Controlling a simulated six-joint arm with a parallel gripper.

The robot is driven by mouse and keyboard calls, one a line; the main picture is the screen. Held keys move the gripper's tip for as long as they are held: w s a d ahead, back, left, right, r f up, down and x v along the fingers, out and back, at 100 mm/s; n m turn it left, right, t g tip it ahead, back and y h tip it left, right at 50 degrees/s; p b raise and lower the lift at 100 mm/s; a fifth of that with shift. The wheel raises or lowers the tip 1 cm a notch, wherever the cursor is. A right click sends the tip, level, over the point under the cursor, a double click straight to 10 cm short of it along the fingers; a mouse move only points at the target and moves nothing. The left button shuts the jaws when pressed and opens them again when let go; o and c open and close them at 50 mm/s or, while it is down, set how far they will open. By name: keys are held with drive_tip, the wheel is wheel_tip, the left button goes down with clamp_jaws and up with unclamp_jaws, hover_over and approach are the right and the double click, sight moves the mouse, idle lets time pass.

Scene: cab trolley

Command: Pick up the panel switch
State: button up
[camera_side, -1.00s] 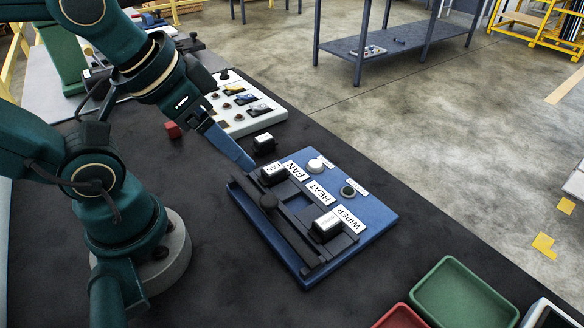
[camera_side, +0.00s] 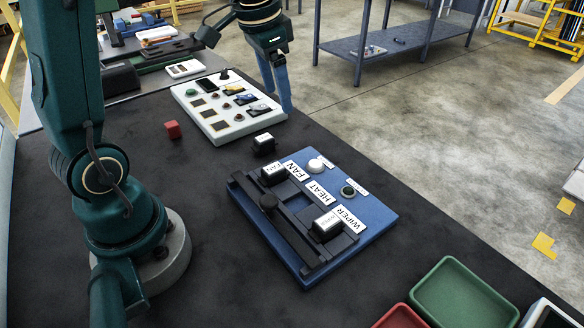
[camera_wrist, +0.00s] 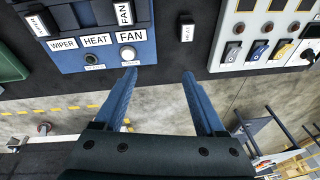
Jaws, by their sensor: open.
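The panel switch (camera_side: 264,144), a small black block with a white-labelled top, stands loose on the dark mat between the blue panel (camera_side: 378,208) and the white board. Its label reads HEAT in the wrist view (camera_wrist: 187,32). My gripper (camera_side: 279,100) is open and empty, beyond the switch near the bench's far edge. In the wrist view its blue fingertips (camera_wrist: 158,72) are apart, with the switch ahead of the right finger. The panel carries a FAN switch (camera_side: 273,173) and a WIPER switch (camera_side: 326,225); no switch stands at its HEAT label.
The white board (camera_side: 222,122) with several buttons and rockers lies just behind the switch. A red cube (camera_side: 172,130) sits to the left. A green tray (camera_side: 464,297) and a red tray (camera_side: 400,318) are at the front right. The mat left of the panel is mostly clear.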

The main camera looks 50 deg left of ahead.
drive_tip(key=w+a+f+g, duration=0.1)
drive_tip(key=w+a+f, duration=0.1)
drive_tip(key=a+f, duration=0.25)
drive_tip(key=n+g, duration=0.2)
hover_over(264, 139)
drive_tip(key=shift+h, duration=0.4)
wheel_tip(264, 139, down, 5)
drive_tip(key=shift+f, duration=2.55)
clamp_jaws()
drive_tip(key=shift+r, duration=0.1)
